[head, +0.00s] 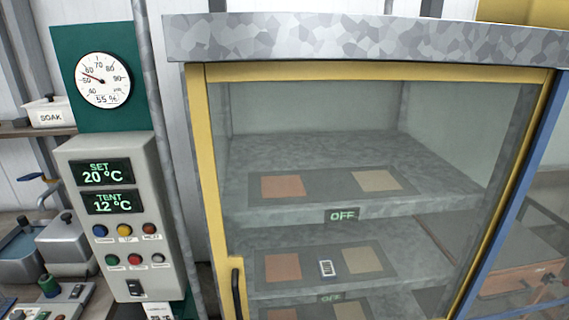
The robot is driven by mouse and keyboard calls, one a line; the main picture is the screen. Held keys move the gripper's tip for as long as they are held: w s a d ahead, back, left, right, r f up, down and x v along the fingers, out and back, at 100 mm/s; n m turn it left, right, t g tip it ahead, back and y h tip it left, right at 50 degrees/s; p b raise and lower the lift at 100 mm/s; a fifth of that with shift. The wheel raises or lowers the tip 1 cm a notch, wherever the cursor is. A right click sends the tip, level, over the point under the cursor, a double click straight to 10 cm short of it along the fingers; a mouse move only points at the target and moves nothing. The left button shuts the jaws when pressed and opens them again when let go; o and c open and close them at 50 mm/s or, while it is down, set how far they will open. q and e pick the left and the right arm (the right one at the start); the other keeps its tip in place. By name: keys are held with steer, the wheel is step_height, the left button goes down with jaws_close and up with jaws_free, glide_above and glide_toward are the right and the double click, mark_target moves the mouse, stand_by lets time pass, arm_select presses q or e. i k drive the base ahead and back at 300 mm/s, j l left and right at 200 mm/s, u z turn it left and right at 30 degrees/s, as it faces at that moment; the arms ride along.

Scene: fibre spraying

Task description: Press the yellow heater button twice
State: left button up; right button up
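The yellow button (125,230) sits in the middle of the upper button row on a pale grey control box (147,190) at the left. A blue button (100,231) is to its left and a red-orange button (149,229) to its right. The small labels below them are hard to read. Above, the upper display (104,172) reads SET 20 °C and the lower display (112,201) reads TENT 12 °C. Neither of my grippers shows in the head view, and nothing covers the yellow button.
A dial gauge (103,80) hangs above the box. A yellow-framed glass cabinet (204,160) fills the right; its shelf signs (342,215) read OFF. A grey post (165,130) stands between box and cabinet. A SOAK container (48,112) and metal bins (68,240) are at left.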

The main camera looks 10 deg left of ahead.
mark_target(123, 230)
steer(key=u, duration=1.6)
